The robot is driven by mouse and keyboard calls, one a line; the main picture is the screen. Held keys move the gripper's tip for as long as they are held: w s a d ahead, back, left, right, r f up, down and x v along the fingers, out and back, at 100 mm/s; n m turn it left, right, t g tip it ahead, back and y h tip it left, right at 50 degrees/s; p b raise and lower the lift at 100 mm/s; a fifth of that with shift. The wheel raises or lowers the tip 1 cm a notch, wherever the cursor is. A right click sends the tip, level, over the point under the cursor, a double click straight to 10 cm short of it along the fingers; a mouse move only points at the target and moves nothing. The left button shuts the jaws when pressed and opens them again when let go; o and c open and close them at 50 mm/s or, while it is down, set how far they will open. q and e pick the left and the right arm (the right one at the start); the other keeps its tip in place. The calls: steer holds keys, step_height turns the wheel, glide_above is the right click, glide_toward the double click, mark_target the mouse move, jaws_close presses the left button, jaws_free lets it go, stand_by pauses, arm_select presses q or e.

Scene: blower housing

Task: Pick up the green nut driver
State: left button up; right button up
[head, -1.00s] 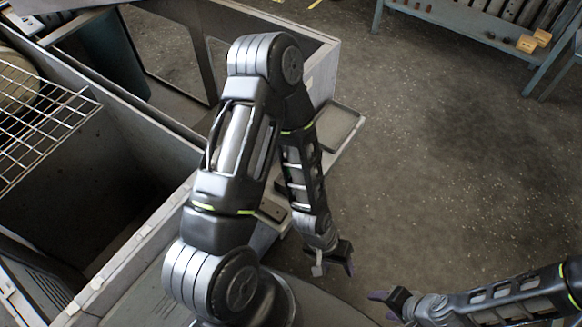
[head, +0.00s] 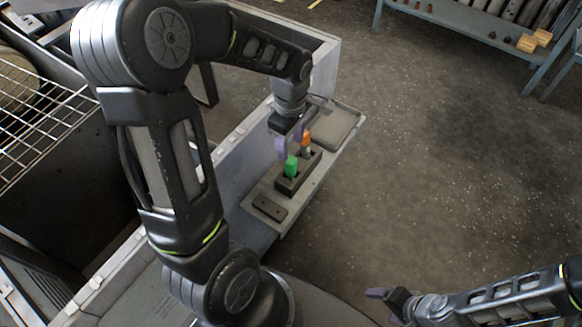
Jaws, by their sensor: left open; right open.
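The green nut driver (head: 291,166) stands upright in a dark holder block (head: 289,184) on a narrow grey shelf. Only its green handle shows above the block. An orange-handled driver (head: 306,142) stands behind it in the same block. My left gripper (head: 290,149) is open, with its purple fingertips just above and close beside the green handle. I cannot tell whether a fingertip touches it. My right gripper (head: 386,297) is open and empty at the lower right, far from the drivers.
The shelf (head: 313,185) runs along the side of a grey housing (head: 232,172). A small dark plate (head: 269,207) lies at its near end and a shallow tray (head: 334,128) at its far end. Open floor lies to the right. A wire rack (head: 40,120) is at the left.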

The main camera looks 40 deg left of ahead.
mark_target(291, 160)
arm_select(q)
steer(key=shift+f, duration=1.35)
steer(key=shift+f, duration=2.6)
jaws_close()
